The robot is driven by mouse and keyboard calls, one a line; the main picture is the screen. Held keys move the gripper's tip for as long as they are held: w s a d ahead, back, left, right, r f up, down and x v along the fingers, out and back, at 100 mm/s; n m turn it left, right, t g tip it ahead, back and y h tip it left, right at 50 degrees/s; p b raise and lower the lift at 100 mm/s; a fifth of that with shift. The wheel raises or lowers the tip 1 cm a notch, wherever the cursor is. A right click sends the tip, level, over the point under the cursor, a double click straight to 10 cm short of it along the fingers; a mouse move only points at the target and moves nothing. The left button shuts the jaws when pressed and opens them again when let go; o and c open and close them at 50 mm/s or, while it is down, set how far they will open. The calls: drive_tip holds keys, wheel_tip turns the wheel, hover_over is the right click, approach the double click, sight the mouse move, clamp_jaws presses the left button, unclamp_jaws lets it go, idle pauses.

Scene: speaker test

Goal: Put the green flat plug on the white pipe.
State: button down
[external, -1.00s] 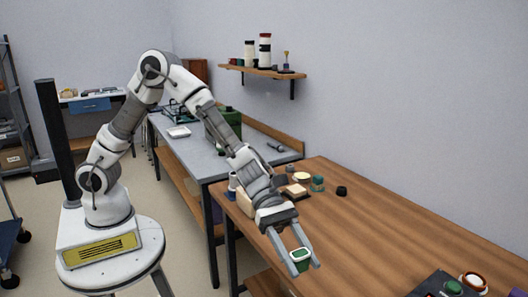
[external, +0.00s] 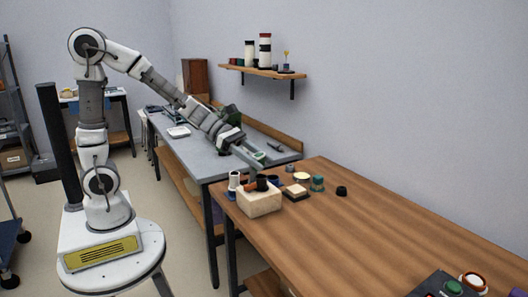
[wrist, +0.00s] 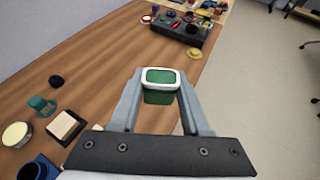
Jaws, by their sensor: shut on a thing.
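My gripper (external: 256,160) is shut on the green flat plug (wrist: 160,82), a green rounded block with a white rim. In the wrist view the plug sits between the two fingertips (wrist: 158,95). In the external view the plug (external: 259,156) is small, held above the far left part of the wooden table. The white pipe cannot be made out in the wrist view.
A pale block (external: 260,203) with dark and orange pieces stands at the table's left edge. A cream block on a dark base (external: 296,191), a teal piece (external: 317,184) and a black ring (external: 341,191) are nearby. The table's middle is clear.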

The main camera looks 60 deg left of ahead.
drive_tip(key=s+a+r+n+t+y, duration=0.1)
drive_tip(key=s+a+n+t+y, duration=0.2)
drive_tip(key=a, duration=0.9)
drive_tip(key=b, duration=0.1)
hover_over(234, 173)
drive_tip(key=shift+n+t+h, duration=0.3)
drive_tip(key=shift+n+h, duration=0.1)
wheel_tip(234, 173, down, 7)
drive_tip(key=shift+d+r, duration=0.1)
drive_tip(key=shift+f+b, duration=1)
drive_tip(key=shift+f, duration=0.95)
drive_tip(key=shift+f, duration=0.1)
drive_tip(key=shift+f, duration=0.15)
drive_tip(key=shift+c, duration=1.9)
unclamp_jaws()
